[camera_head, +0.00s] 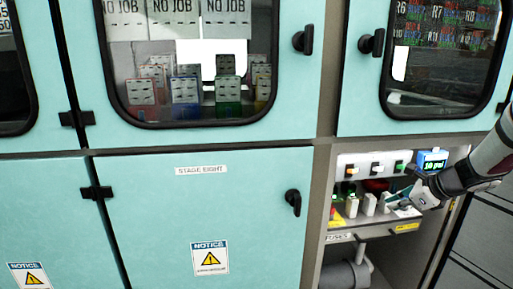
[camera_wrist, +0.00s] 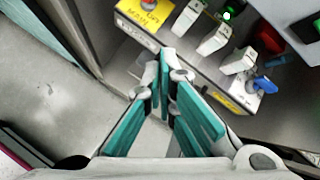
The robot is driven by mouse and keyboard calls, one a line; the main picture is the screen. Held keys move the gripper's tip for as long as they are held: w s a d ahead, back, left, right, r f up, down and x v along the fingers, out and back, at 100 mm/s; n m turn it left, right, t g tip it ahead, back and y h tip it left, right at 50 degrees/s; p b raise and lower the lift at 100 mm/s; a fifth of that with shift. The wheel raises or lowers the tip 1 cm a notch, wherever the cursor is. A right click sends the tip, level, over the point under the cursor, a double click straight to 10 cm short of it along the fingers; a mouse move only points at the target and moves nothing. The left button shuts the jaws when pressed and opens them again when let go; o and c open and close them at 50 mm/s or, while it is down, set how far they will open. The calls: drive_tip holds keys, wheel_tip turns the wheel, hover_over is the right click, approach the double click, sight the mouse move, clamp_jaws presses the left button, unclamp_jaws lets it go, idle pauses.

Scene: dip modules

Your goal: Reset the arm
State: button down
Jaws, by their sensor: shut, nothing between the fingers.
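My gripper (camera_head: 404,199) is in front of the small control panel at the lower right of the head view. In the wrist view, my gripper (camera_wrist: 169,64) has teal finger pads that converge to closed tips, with nothing held. The tips are close to the panel's lower edge in that picture; whether they touch it I cannot tell. The panel has several white levers (camera_head: 369,204), which also show in the wrist view (camera_wrist: 214,40). A yellow block with a red button (camera_wrist: 147,5) is at their left.
Teal cabinet doors (camera_head: 190,230) with black handles (camera_head: 293,200) fill most of the head view. A lit blue display (camera_head: 432,160) is above my gripper. Below the panel is an open recess with a grey cylinder (camera_head: 345,273). Grey floor (camera_wrist: 50,90) shows at left.

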drive_tip(key=s+a+r+n+g, duration=0.1)
drive_tip(key=s+a+r+n, duration=0.35)
drive_tip(key=s+a, duration=0.2)
drive_tip(key=s+a+r+n+g+y, duration=0.1)
drive_tip(key=s+a+r+n+g, duration=0.15)
drive_tip(key=s+a+n, duration=0.4)
drive_tip(key=s+a+r+n+g, duration=0.1)
drive_tip(key=s+a+r+n, duration=0.25)
drive_tip(key=a, duration=0.55)
drive_tip(key=s+a+f+n+g+h, duration=0.15)
drive_tip(key=s+n, duration=0.45)
drive_tip(key=s, duration=0.7)
drive_tip(key=s+a+n+g+h, duration=0.15)
drive_tip(key=s+n, duration=0.45)
drive_tip(key=s, duration=0.7)
wheel_tip(320, 180, up, 18)
drive_tip(key=d+t+h+p, duration=0.1)
drive_tip(key=t+p, duration=0.2)
drive_tip(key=p, duration=1.3)
drive_tip(key=shift+s+n+t, duration=0.15)
drive_tip(key=shift+n+t, duration=0.2)
drive_tip(key=shift+n, duration=0.1)
